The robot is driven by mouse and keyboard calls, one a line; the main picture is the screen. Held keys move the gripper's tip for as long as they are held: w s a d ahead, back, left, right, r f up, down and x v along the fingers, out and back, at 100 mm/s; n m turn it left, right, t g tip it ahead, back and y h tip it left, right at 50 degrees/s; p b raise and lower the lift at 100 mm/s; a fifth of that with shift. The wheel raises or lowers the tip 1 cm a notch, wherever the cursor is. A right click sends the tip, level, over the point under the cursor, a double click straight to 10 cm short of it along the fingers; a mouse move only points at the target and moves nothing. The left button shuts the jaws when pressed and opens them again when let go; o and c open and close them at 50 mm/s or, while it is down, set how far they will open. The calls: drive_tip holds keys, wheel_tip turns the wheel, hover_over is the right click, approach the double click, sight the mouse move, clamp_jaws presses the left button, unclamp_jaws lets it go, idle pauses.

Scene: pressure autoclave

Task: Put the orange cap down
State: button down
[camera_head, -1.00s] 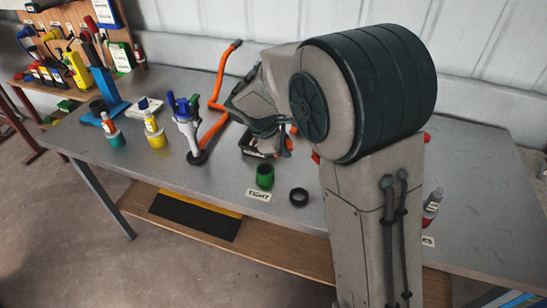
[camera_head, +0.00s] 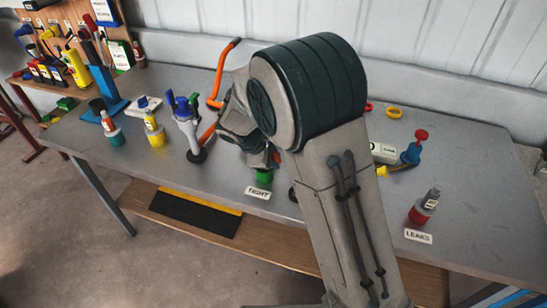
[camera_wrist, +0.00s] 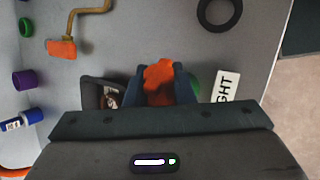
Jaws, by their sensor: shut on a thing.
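In the wrist view the orange cap (camera_wrist: 158,82) sits between the two fingers of my gripper (camera_wrist: 163,75), which is shut on it. In the head view my gripper (camera_head: 272,157) is low over the table, just behind and above the green cup (camera_head: 264,178); the cap is mostly hidden there. The green cup also shows in the wrist view (camera_wrist: 195,84), partly covered by the right finger. Whether the cap touches anything below cannot be told.
A TIGHT label (camera_head: 257,193) lies in front of the green cup. A black ring (camera_wrist: 220,11) lies nearby. A dark tray (camera_wrist: 93,93) is left of my fingers in the wrist view. A red-based bottle (camera_head: 424,207) stands behind a LEAKS label (camera_head: 418,236).

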drive_tip(key=shift+f+b, duration=0.35)
drive_tip(key=shift+f, duration=0.1)
drive_tip(key=c, duration=1.2)
unclamp_jaws()
drive_tip(key=shift+c, duration=0.2)
drive_tip(key=shift+r, duration=0.1)
drive_tip(key=shift+r+p, duration=0.6)
drive_tip(key=shift+p, duration=0.05)
drive_tip(key=b+v, duration=0.1)
drive_tip(key=v, duration=1.1)
drive_tip(key=s+d+r+m+g+y, duration=0.1)
drive_tip(key=s+d+r+m+y, duration=0.2)
drive_tip(key=s+d+m, duration=0.75)
drive_tip(key=s+d+f+m+y, duration=0.1)
drive_tip(key=s+d+m+y, duration=0.1)
drive_tip(key=s+d+m, duration=0.3)
drive_tip(key=shift+s+d, duration=1.8)
drive_tip(key=shift+s, duration=1.05)
